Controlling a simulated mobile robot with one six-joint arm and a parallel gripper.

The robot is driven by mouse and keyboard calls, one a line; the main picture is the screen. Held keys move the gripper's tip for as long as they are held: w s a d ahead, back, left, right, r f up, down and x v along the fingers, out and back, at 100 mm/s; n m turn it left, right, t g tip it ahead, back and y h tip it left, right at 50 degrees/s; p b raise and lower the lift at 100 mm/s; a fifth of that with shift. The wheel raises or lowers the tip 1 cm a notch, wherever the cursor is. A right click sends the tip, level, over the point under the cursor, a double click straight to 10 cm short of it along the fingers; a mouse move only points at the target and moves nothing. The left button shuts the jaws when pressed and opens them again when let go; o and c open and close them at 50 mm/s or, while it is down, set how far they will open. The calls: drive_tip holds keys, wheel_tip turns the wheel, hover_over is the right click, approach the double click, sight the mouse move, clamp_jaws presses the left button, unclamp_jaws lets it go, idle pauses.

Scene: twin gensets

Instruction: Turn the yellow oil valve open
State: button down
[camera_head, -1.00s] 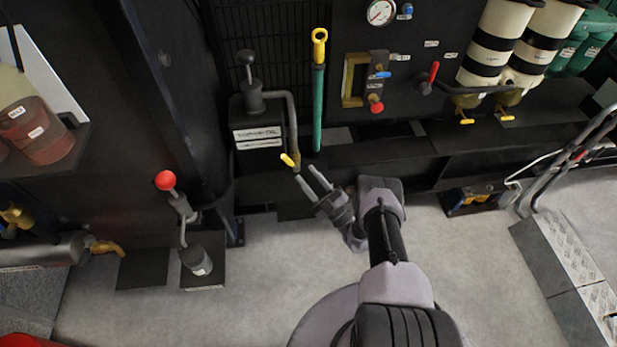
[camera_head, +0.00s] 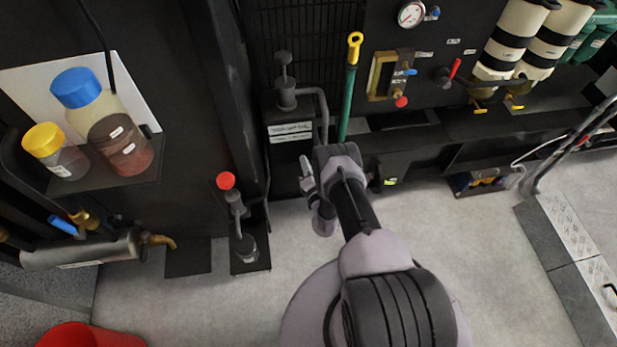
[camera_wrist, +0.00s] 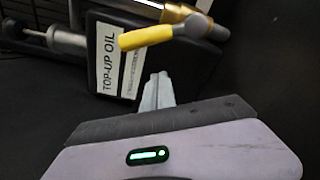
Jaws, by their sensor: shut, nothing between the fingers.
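The yellow oil valve lever (camera_wrist: 146,37) shows in the wrist view, sitting on a brass fitting (camera_wrist: 190,17) in front of the tank labelled TOP-UP OIL (camera_wrist: 107,70). In the head view the lever is hidden behind my arm, and the tank (camera_head: 290,137) stands just above my gripper. My gripper (camera_head: 304,165) is shut and empty, low in front of the tank. In the wrist view the closed fingertips (camera_wrist: 160,78) appear below the yellow lever, with a gap between them in the picture.
A hand pump (camera_head: 285,90) tops the tank, and a green dipstick tube with a yellow ring (camera_head: 354,42) stands beside it. A red-knobbed lever (camera_head: 226,181) rises to the left. A red bucket (camera_head: 85,336) is at lower left. The floor around my base is clear.

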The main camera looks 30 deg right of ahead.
drive_tip(key=shift+s+d+r+p, duration=0.15)
drive_tip(key=shift+s+d+r, duration=0.15)
drive_tip(key=shift+d, duration=0.2)
drive_tip(key=shift+s+d+r+p, duration=0.1)
drive_tip(key=shift+s+d+r, duration=0.15)
drive_tip(key=shift+d+r, duration=0.2)
drive_tip(key=shift+s+d+r+p, duration=0.15)
drive_tip(key=shift+s+d+r, duration=0.15)
drive_tip(key=shift+d, duration=0.25)
drive_tip(key=shift+d+r+m+b, duration=0.15)
drive_tip(key=shift+m+b, duration=0.25)
drive_tip(key=shift+m, duration=0.1)
drive_tip(key=m+b, duration=0.1)
drive_tip(key=d+r+m+b, duration=0.1)
drive_tip(key=d+m+b, duration=0.1)
drive_tip(key=shift+s+r+t, duration=0.25)
drive_tip(key=shift+t, duration=0.05)
drive_tip(key=shift+d, duration=0.1)
